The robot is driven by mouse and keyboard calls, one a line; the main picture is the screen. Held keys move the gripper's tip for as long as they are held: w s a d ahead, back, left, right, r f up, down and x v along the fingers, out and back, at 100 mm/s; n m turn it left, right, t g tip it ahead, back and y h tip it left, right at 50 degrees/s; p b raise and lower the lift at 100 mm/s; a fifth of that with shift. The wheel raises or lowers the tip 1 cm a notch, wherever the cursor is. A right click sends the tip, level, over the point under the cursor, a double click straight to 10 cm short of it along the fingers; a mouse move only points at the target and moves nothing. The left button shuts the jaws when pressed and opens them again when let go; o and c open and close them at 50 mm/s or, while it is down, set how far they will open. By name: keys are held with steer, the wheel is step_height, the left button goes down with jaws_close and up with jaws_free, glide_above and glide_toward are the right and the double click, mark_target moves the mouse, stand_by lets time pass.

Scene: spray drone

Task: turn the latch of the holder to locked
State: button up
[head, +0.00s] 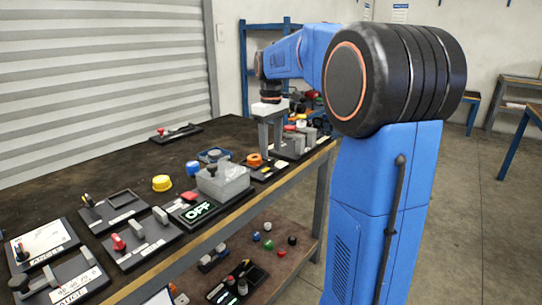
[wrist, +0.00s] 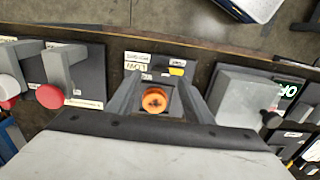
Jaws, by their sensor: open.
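My gripper (head: 271,150) points down over the workbench. In the wrist view its two grey fingers (wrist: 157,100) are apart, one each side of an orange round knob (wrist: 154,99). I cannot tell whether they touch it. The knob sits on a dark panel with a label reading "LOW"; it also shows in the head view (head: 254,160). I cannot tell for sure which fixture is the task's holder. A dark panel with grey blocks and a red handle (head: 118,242) stands at the near left of the bench. Grey posts with a red knob (wrist: 49,96) show left of my gripper in the wrist view.
A grey box (head: 222,180) with an "OFF" display panel (head: 198,211) stands beside the orange knob. The dark benchtop (head: 110,165) is clear toward the back left.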

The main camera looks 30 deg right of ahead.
mark_target(271, 159)
steer(key=shift+f, duration=1.8)
steer(key=shift+c, duration=0.4)
steer(key=c, duration=1)
steer(key=shift+o, duration=0.2)
